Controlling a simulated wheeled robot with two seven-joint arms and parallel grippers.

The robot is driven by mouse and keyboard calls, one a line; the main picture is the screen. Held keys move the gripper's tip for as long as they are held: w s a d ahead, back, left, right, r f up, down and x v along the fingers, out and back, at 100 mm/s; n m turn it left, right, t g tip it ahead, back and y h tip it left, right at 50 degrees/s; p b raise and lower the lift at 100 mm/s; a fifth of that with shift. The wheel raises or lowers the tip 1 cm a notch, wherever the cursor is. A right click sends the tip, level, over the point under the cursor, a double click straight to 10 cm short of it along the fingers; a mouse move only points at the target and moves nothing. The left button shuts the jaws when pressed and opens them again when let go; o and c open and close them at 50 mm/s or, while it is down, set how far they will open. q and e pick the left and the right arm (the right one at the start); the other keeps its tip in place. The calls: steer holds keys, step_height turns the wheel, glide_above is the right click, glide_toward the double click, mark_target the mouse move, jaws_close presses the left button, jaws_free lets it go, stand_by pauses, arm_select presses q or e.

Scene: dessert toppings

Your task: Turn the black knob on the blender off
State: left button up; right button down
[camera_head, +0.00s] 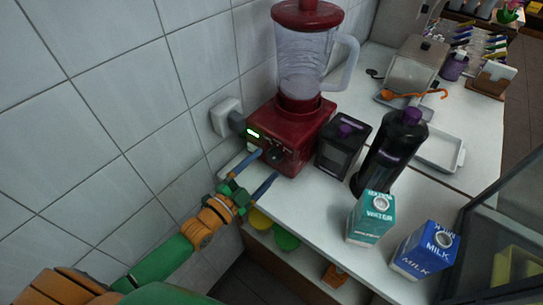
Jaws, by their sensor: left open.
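The blender (291,143) has a red base and a clear jug with a red lid. It stands on the white counter against the tiled wall. My left gripper (262,168) is open, with two blue fingers in front of the base. The fingertips are close to the knob, one on each side in the picture; I cannot tell whether they touch it. Nothing is held. My right gripper does not show.
A black box with a purple top (343,147) and a dark bottle (391,150) stand right of the blender. A teal carton (371,217) and a blue milk carton (425,250) stand nearer the front edge. A white wall socket (226,117) is left of the blender.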

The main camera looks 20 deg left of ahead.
mark_target(274, 156)
arm_select(q)
steer(key=shift+x, duration=0.8)
steer(key=shift+w+d+r, duration=0.15)
steer(key=shift+w+r, duration=0.05)
steer(key=shift+w, duration=0.05)
steer(key=shift+w+d+f, duration=0.1)
steer(key=shift+w+f, duration=0.05)
steer(key=shift+w, duration=0.15)
steer(key=shift+s, duration=0.1)
jaws_close()
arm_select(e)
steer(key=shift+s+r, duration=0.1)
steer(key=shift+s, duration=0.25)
